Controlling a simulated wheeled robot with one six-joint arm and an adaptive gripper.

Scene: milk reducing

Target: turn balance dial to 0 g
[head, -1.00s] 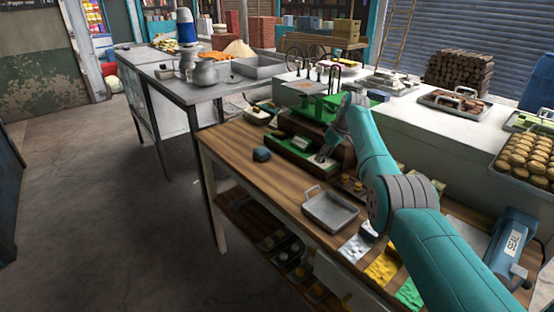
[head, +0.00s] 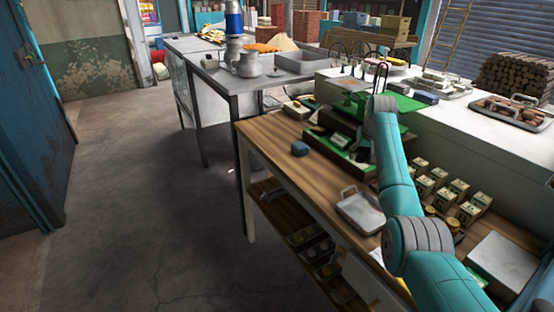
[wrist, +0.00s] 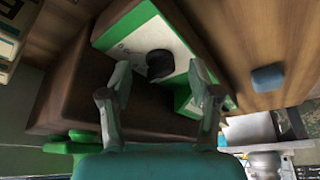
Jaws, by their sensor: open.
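The balance (head: 335,140), dark brown with green and white panels, stands on the wooden table, partly behind my arm in the head view. In the wrist view, its white front panel with a green border (wrist: 135,38) carries a round black dial (wrist: 160,65). My gripper (wrist: 158,70) is open, with one finger on each side of the dial in that view. I cannot tell whether the fingers touch it. My gripper is small beside the balance in the head view (head: 358,152). The dial's setting is too blurred to read.
A small blue block (head: 300,148) and a metal tray (head: 360,212) lie on the wooden table (head: 270,135). Several small boxes (head: 440,185) stand right of my arm. The white counter (head: 450,130) lies behind. The floor (head: 130,190) at left is clear.

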